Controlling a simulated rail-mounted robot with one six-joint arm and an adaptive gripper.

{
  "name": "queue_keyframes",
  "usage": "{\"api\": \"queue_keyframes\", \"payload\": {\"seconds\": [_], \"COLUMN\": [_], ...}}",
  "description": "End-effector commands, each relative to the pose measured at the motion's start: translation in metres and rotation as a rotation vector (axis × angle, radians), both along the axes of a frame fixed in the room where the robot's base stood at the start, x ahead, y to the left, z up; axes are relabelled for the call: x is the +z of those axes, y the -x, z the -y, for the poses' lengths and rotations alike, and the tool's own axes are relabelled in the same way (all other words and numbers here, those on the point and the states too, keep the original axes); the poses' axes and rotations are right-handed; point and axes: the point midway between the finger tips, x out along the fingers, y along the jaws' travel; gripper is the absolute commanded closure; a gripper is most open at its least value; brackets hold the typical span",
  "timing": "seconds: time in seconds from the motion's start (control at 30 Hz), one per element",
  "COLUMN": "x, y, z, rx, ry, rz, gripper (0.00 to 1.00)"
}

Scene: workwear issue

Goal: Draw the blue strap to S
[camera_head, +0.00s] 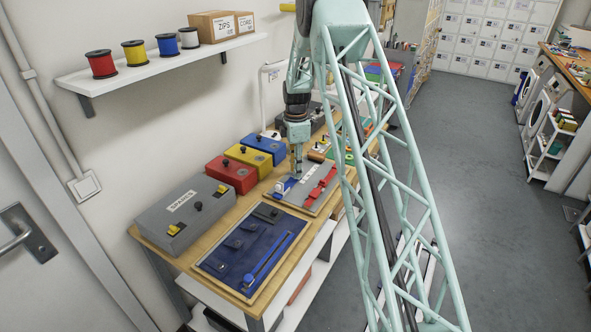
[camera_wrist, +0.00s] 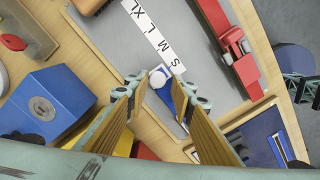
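A grey board (camera_head: 302,198) on the bench carries a blue strap (camera_head: 284,186) at its left and a red strap (camera_head: 321,188) at its right. In the wrist view the blue strap (camera_wrist: 167,97) has a round white end beside the S end of a white size strip (camera_wrist: 155,36) marked S, M, L, XL. The red strap also shows there (camera_wrist: 235,63). My gripper (camera_wrist: 157,84) is open, its fingers on either side of the blue strap's white end. Whether they touch it cannot be told. In the head view my gripper (camera_head: 296,175) is low over the board.
Red (camera_head: 231,174), yellow (camera_head: 248,158) and blue (camera_head: 264,147) boxes stand behind the board. A grey box labelled SPARES (camera_head: 185,211) is at the left. A dark blue panel (camera_head: 252,250) lies in front. The floor at right is clear.

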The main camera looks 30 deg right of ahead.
Motion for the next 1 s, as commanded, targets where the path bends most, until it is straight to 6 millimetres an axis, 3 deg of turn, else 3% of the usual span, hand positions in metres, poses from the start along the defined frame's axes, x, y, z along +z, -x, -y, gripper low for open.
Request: {"api": "queue_keyframes", "payload": {"seconds": [0.57,0.77,1.0], "x": [0.007,0.023,0.056], "y": [-0.001,-0.002,-0.001], "z": [0.001,0.001,0.001], "rx": [0.0,0.0,0.0], "ry": [0.002,0.002,0.002], "rz": [0.004,0.005,0.004], "gripper": [0.71,0.71,0.71]}}
